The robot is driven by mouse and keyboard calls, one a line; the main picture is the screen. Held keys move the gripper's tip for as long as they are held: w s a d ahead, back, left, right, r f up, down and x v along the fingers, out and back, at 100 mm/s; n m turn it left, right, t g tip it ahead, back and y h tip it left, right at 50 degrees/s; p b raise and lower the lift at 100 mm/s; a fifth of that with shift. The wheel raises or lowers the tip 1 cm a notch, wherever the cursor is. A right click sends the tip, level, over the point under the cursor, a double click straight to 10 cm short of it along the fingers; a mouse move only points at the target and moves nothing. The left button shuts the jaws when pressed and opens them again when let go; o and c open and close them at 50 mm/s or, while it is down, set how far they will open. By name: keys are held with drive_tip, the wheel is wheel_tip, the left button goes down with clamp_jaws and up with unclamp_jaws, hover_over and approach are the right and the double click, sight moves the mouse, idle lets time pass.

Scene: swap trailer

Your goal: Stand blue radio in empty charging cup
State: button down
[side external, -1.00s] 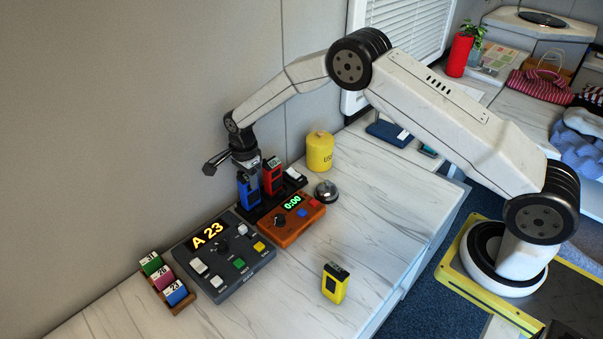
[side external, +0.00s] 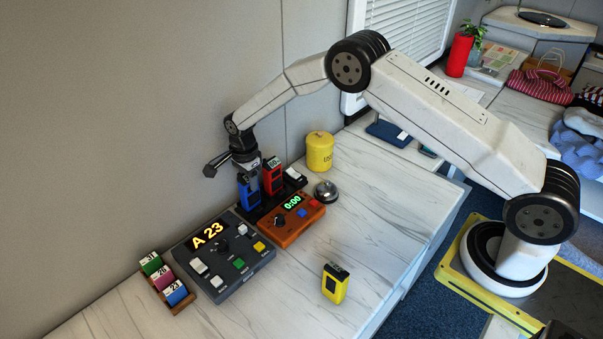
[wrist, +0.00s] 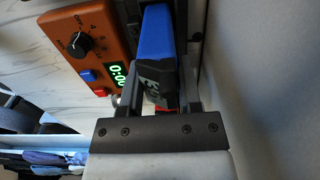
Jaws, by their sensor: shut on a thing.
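The blue radio (side external: 249,193) stands upright at the left end of the black charging base (side external: 262,209), by the wall. My gripper (side external: 246,170) is above it and shut on its dark top. In the wrist view the blue radio (wrist: 158,40) lies between the two fingers of my gripper (wrist: 155,85). The red radio (side external: 272,177) stands upright in the same base just to the right of the blue one. The cup around the blue radio's foot is largely hidden, so I cannot tell how deep it sits.
An orange timer box (side external: 291,219) and a grey console (side external: 223,254) reading A 23 stand in front. A yellow radio (side external: 335,284) stands on the open counter. A bell (side external: 326,191) and a yellow canister (side external: 319,152) are to the right. The wall is close behind my gripper.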

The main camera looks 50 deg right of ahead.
drive_tip(key=shift+f, duration=0.35)
drive_tip(key=c, duration=0.6)
unclamp_jaws()
drive_tip(key=shift+r, duration=0.1)
drive_tip(key=shift+r, duration=5.4)
drive_tip(key=shift+s, duration=0.1)
